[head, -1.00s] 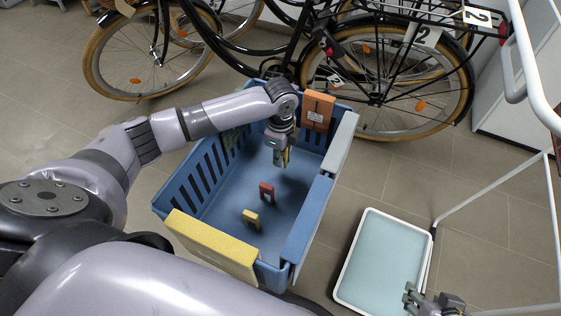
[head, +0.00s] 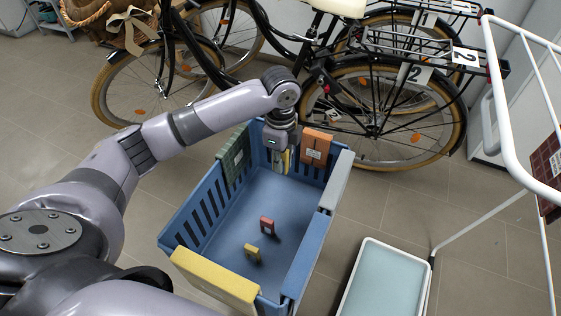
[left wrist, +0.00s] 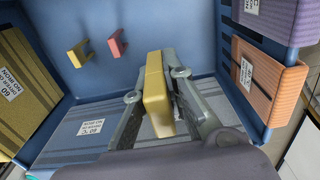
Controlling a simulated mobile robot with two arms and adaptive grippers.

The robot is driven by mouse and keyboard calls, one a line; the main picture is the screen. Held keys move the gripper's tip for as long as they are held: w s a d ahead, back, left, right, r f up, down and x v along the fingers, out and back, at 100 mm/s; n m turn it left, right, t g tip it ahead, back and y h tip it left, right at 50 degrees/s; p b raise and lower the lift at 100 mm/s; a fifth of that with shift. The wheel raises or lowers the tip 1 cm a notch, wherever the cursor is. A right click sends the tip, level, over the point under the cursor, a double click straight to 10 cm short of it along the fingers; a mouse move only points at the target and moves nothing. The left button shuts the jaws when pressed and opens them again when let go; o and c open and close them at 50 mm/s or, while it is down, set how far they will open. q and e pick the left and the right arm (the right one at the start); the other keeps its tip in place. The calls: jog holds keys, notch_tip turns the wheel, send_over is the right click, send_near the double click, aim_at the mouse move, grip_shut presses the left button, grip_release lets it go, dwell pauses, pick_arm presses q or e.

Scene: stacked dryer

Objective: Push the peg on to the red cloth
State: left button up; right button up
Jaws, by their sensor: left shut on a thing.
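My left gripper (head: 281,160) is shut on a yellow peg (left wrist: 155,93), held above the crate floor near the far wall. The peg sits between both fingers in the left wrist view. A red-brown checked cloth (head: 548,178) hangs on the white rack at the right edge, partly cut off and well away from the gripper. An orange-red cloth (head: 317,147) with a white label hangs over the crate's far wall, close right of the gripper. My right gripper is out of view.
The blue crate (head: 300,250) has more cloths over its walls: green (head: 233,158), yellow (head: 213,277) and grey (head: 335,180). Bicycles (head: 385,115) stand behind it. A white-rimmed tray (head: 385,285) and the white rack (head: 500,100) are to the right.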

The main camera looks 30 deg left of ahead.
pick_arm(q)
notch_tip(320, 180, down, 13)
jog(key=b, duration=0.2)
jog(key=shift+f, duration=0.2)
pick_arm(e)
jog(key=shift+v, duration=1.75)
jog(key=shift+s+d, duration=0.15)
